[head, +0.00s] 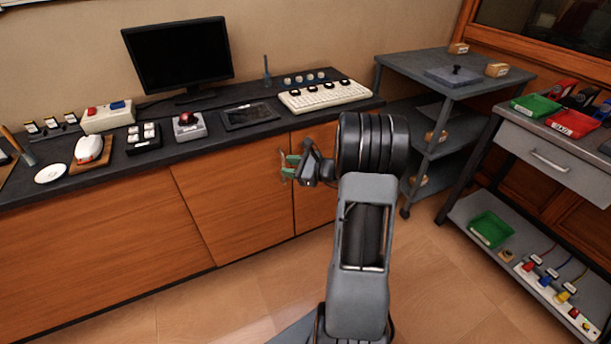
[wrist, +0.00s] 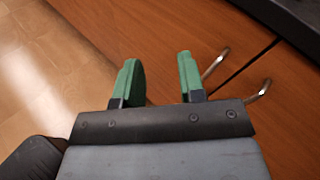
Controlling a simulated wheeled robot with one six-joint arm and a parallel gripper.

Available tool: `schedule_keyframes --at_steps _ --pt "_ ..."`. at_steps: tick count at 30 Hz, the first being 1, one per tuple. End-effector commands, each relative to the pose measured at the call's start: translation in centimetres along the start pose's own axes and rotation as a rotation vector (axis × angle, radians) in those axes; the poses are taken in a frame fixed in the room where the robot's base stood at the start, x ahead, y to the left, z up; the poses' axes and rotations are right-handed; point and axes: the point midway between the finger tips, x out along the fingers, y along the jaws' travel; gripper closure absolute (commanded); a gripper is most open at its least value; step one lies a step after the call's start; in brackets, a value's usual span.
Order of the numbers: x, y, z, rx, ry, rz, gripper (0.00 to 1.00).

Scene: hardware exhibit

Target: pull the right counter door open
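The right counter door (head: 312,207) is a wood panel under the dark counter, and it looks shut. My arm hides part of it in the head view. In the wrist view, a seam parts it from the left door (wrist: 175,25). The right door's bent metal handle (wrist: 261,91) stands just below that seam, and the left door's handle (wrist: 217,62) is just above it. My gripper (head: 288,166) is in front of the doors near the seam. Its two green fingers (wrist: 159,78) are apart with nothing between them. Both handles lie to the right of the fingers.
The dark countertop (head: 225,140) holds a monitor (head: 180,55), a keyboard (head: 325,96) and several small devices. A grey shelf cart (head: 405,65) stands right of the doors, with a drawer workbench (head: 590,183) further right.

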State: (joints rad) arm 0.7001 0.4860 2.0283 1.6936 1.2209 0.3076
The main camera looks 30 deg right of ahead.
Motion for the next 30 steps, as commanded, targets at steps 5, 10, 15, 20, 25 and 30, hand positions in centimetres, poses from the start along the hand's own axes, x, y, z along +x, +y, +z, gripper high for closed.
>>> schedule_keyframes --at_steps 5,10,15,20,25,30 --pt "-3.1 -4.9 -11.0 0.254 -0.074 -0.330 0.64" --pt "-5.4 -7.0 -15.2 0.354 -0.114 -0.490 0.64" --pt "-4.8 -8.3 -16.3 0.377 -0.124 -0.533 0.64" --pt "-2.3 -9.8 -16.2 0.375 -0.125 -0.531 0.64" --pt "0.5 -11.5 -16.1 0.376 -0.125 -0.531 0.64" --pt "3.0 -12.9 -16.1 0.376 -0.124 -0.532 0.64"
